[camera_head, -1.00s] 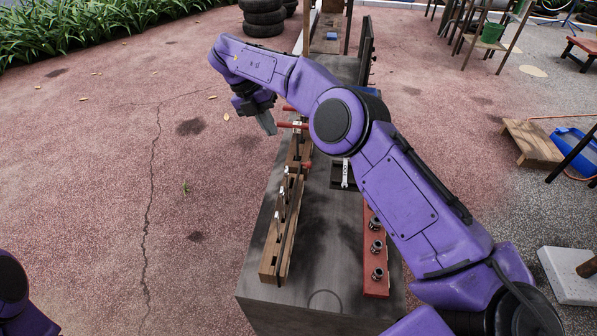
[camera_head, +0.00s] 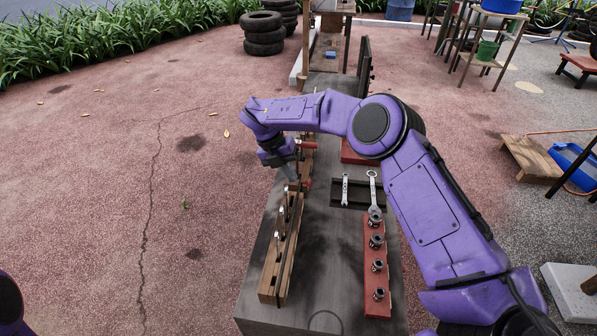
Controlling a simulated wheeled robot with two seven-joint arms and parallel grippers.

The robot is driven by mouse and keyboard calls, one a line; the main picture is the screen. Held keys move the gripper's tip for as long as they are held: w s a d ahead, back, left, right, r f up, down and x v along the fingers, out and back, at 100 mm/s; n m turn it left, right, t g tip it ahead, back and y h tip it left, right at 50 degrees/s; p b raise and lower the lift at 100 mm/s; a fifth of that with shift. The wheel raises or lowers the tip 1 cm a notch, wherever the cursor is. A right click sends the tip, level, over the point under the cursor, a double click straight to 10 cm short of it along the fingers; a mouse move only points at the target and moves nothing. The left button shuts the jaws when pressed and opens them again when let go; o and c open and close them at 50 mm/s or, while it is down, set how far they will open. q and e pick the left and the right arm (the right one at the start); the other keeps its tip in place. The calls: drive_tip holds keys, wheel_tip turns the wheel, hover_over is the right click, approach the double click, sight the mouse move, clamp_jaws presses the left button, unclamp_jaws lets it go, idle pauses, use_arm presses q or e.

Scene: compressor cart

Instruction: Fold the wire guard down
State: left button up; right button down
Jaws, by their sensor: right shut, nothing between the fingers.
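I cannot make out a wire guard in the head view. A dark upright panel (camera_head: 364,62) stands at the far end of the long grey bench (camera_head: 325,265); at this size I cannot tell what it is. My right gripper (camera_head: 291,174) is shut and empty. It points down over the bench's left side, by the far end of a slotted wooden rack (camera_head: 268,287) and close to a red-handled tool (camera_head: 305,184). I cannot tell whether it touches either. My right forearm hides part of the bench beyond. My left gripper is out of view.
A red socket rail (camera_head: 377,306) lies along the bench's right side. Two wrenches lie at a dark tray (camera_head: 330,194), the larger one (camera_head: 373,190) reaching toward the rail. Tyres (camera_head: 264,34) are stacked beyond. The ground left of the bench is open.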

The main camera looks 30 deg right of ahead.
drive_tip(key=shift+s+d+r, duration=0.2)
drive_tip(key=shift+s+d, duration=0.65)
drive_tip(key=shift+d, duration=0.15)
drive_tip(key=shift+f, duration=0.1)
drive_tip(key=shift+s+d, duration=0.15)
drive_tip(key=shift+d, duration=0.1)
